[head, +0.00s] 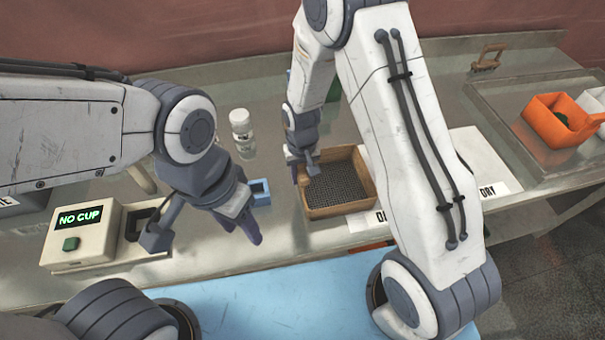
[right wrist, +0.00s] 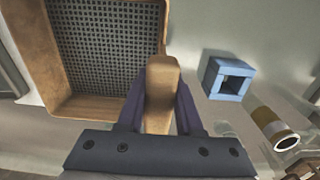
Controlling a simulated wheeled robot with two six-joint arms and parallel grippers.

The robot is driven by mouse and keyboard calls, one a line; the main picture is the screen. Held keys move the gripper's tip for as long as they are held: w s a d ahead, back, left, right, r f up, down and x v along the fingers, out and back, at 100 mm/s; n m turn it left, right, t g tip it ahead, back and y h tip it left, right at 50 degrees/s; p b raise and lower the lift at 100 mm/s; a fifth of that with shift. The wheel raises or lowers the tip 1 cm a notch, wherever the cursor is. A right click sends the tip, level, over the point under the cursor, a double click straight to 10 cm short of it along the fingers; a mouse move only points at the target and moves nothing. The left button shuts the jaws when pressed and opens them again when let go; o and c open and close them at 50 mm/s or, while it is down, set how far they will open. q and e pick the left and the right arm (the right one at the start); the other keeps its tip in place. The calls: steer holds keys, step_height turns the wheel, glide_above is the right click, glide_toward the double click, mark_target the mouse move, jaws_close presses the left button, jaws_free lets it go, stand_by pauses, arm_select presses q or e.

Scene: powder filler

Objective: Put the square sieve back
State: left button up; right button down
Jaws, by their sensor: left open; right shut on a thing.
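The square sieve (head: 340,188) has a wooden frame and a dark mesh. In the head view it is at the middle of the bench, flat or nearly so; I cannot tell whether it touches the surface. My right gripper (head: 303,168) is at its left side. In the right wrist view the gripper (right wrist: 160,105) is shut on the wooden handle (right wrist: 161,80) of the sieve, with the mesh (right wrist: 108,45) at upper left. My left gripper (head: 205,235) is open and empty, over the bench's front part, left of the sieve.
A blue square holder (head: 261,192) and a white-capped jar (head: 241,127) stand left of the sieve. A "NO CUP" machine (head: 80,236) is at left. A white mat (head: 470,165) with printed labels lies right of the sieve. An orange bin (head: 558,120) is at far right.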

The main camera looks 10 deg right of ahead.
steer(key=shift+f, duration=0.15)
steer(key=c, duration=0.6)
jaws_free()
